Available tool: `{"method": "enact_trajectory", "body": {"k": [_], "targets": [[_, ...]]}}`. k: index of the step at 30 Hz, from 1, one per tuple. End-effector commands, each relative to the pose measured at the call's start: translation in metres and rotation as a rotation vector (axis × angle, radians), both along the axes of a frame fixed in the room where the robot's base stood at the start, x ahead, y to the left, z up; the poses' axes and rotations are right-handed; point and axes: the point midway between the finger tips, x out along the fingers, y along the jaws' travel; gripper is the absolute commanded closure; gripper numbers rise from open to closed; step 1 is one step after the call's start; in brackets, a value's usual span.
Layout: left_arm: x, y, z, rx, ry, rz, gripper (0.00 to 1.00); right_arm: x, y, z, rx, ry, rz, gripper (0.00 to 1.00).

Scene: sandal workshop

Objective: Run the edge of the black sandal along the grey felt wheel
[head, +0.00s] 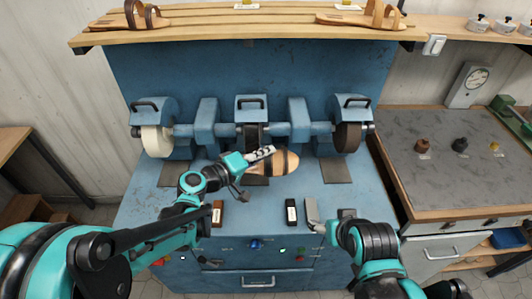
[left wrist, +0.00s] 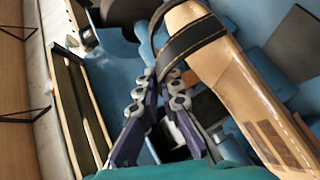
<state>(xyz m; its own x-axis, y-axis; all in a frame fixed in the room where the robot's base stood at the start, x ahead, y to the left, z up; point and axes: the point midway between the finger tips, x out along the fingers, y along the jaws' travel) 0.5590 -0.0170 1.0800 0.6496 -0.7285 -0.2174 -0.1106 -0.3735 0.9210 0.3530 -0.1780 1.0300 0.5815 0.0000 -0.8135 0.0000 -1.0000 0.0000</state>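The sandal (head: 264,168) has a tan sole and black straps. In the head view it is in front of and just below the dark middle wheel (head: 252,138); I cannot tell whether they touch. It fills the right of the left wrist view (left wrist: 225,85), tilted, with a dark stamp on its sole. My left gripper (head: 268,151) is at its edge near a strap, the fingers nearly together and apparently shut on it; the contact is partly hidden. I cannot tell by colour which wheel is grey felt. My right gripper (head: 322,228) is low at the bench front, its fingers unclear.
A cream wheel (head: 158,141) stands left and a dark brown wheel (head: 348,137) right on the blue machine. A shelf (head: 240,33) with sandals hangs above.

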Motion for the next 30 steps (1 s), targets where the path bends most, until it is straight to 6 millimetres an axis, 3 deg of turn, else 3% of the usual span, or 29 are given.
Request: {"method": "enact_trajectory", "body": {"k": [30], "targets": [[-0.008,0.017,-0.001,0.0,0.0,0.001,1.0,0.0,0.0,-0.001,0.0,0.0,0.0,0.28]]}}
